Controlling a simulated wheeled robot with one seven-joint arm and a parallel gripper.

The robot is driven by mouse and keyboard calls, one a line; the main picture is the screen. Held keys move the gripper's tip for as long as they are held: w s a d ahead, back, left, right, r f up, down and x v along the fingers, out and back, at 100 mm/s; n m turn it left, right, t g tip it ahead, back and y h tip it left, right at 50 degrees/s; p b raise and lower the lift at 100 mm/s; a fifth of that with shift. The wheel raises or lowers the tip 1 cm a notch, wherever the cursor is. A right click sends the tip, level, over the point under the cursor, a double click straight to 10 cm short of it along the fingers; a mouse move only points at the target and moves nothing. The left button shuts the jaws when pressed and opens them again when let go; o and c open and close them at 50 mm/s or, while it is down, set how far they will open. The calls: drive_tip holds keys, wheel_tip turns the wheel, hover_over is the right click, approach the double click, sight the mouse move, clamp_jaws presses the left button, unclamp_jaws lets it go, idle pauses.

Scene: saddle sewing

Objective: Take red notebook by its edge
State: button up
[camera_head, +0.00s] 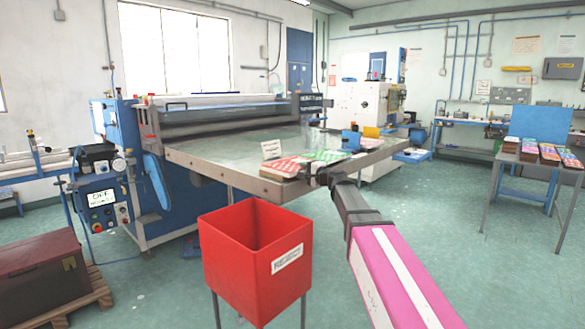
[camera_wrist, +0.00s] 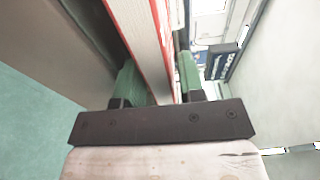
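The red notebook (camera_head: 284,167) lies near the front edge of the worktable, with a red and white cover. In the wrist view, its red cover edge and pale page block (camera_wrist: 143,35) run between the two green fingers of my gripper (camera_wrist: 160,85). The fingers stand on either side of the notebook's edge, and a narrow gap seems to show beside the right finger. In the head view my gripper (camera_head: 318,178) is at the table edge, right of the notebook; its fingertips are too small to make out there.
The machine's worktable (camera_head: 215,158) carries green notebooks (camera_head: 328,155) and a small white sign (camera_head: 272,149) beside the red one. A red bin (camera_head: 240,262) stands below the table edge. A side table with colourful notebooks (camera_head: 550,155) is at the right. Open floor lies between.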

drive_tip(key=shift+x, duration=0.95)
clamp_jaws()
drive_tip(key=shift+r, duration=0.1)
